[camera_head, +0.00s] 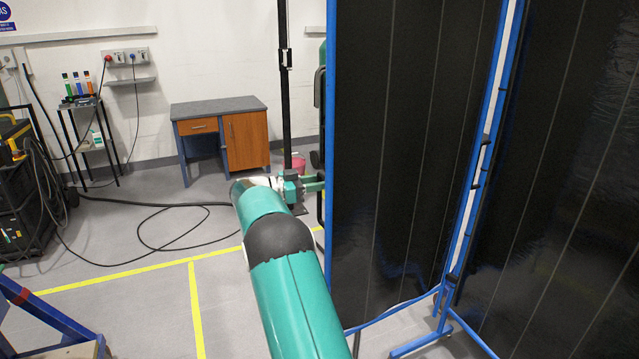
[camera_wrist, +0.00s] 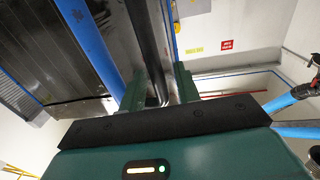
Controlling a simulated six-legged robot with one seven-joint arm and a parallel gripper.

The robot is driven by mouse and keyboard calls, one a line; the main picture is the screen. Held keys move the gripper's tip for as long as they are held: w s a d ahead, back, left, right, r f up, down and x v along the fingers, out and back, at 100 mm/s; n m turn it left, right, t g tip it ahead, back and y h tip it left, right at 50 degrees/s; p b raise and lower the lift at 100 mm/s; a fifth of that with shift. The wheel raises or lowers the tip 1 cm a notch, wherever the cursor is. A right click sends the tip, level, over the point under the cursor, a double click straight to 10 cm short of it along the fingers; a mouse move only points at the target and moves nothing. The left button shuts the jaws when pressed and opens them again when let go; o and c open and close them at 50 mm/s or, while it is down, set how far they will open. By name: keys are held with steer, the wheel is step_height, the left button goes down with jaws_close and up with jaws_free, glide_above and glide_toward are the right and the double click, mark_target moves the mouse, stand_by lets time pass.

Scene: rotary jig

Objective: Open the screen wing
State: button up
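The screen wing (camera_head: 400,150) is a tall panel of black strips in a blue frame, right of centre in the head view. Its blue edge post (camera_head: 331,120) is on the left, and a slim dark upright handle (camera_head: 320,100) runs along that edge. My gripper (camera_head: 318,183) reaches this edge at the handle's lower part. In the wrist view, my gripper's (camera_wrist: 160,75) two green fingers stand apart, with the dark handle bar (camera_wrist: 148,40) running between them. A gap seems to show on the right side, so I see no firm grip. The blue post (camera_wrist: 88,38) passes left of the fingers.
Another black screen panel (camera_head: 570,180) stands at the right, with blue feet (camera_head: 440,335) on the floor. A desk (camera_head: 222,135) stands by the back wall. A cable (camera_head: 165,240) lies on the floor at left. Floor with yellow lines is mostly clear left of my arm.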

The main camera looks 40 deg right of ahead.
steer(key=v, duration=1.3)
steer(key=shift+a, duration=0.25)
steer(key=shift+w, duration=0.1)
